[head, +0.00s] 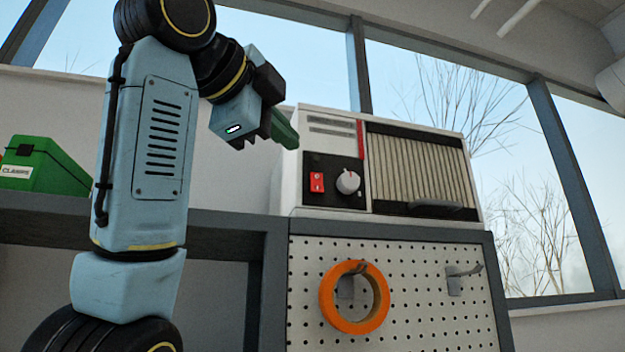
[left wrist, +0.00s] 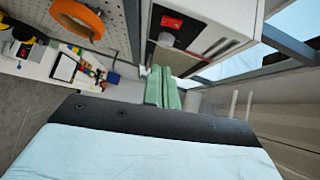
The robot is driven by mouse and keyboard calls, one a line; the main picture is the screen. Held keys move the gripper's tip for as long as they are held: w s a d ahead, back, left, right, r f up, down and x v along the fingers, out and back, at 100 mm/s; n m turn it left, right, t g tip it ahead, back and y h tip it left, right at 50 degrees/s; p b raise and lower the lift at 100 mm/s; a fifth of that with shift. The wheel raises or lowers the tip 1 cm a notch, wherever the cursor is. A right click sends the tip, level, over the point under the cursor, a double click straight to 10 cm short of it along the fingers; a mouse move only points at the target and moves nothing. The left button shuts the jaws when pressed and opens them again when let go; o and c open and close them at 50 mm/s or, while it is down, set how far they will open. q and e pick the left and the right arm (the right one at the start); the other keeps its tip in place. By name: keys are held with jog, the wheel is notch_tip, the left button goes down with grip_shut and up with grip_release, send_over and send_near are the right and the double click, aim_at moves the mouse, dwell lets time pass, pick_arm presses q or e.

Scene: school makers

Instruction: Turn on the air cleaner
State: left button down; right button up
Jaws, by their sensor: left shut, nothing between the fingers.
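The air cleaner (head: 330,125) is a white box with a pleated filter on its right side, standing on top of the pegboard unit. Its black front panel carries a red rocker switch (head: 317,182) and a grey-white round knob (head: 348,182). My left gripper (head: 288,138) is shut and empty, its green fingers near the cleaner's upper left edge, above and left of the switch. Whether it touches the housing cannot be told. In the left wrist view the shut fingers (left wrist: 163,87) point toward the cleaner, with the red switch (left wrist: 171,22) above them. My right gripper is not in view.
A roll of orange tape (head: 328,309) hangs on a hook of the pegboard (head: 420,290) below the cleaner. An empty hook (head: 463,272) is to its right. A green case (head: 45,168) sits on the grey shelf at left. Windows are behind.

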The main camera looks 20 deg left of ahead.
pick_arm(q)
jog(key=p, duration=0.4)
send_near(323, 189)
jog(key=w+d, duration=0.3)
jog(key=shift+w+a+f+p, duration=0.1)
jog(key=shift+w+a+p, duration=0.2)
jog(key=shift+w, duration=0.15)
jog(key=shift+w+a+f+p, duration=0.1)
jog(key=shift+w+a+p, duration=0.15)
jog(key=shift+w, duration=0.2)
jog(key=shift+w+a+f, duration=0.15)
jog(key=shift+w+a, duration=0.3)
jog(key=shift+w, duration=0.05)
jog(key=shift+d, duration=0.1)
jog(key=shift+s, duration=0.1)
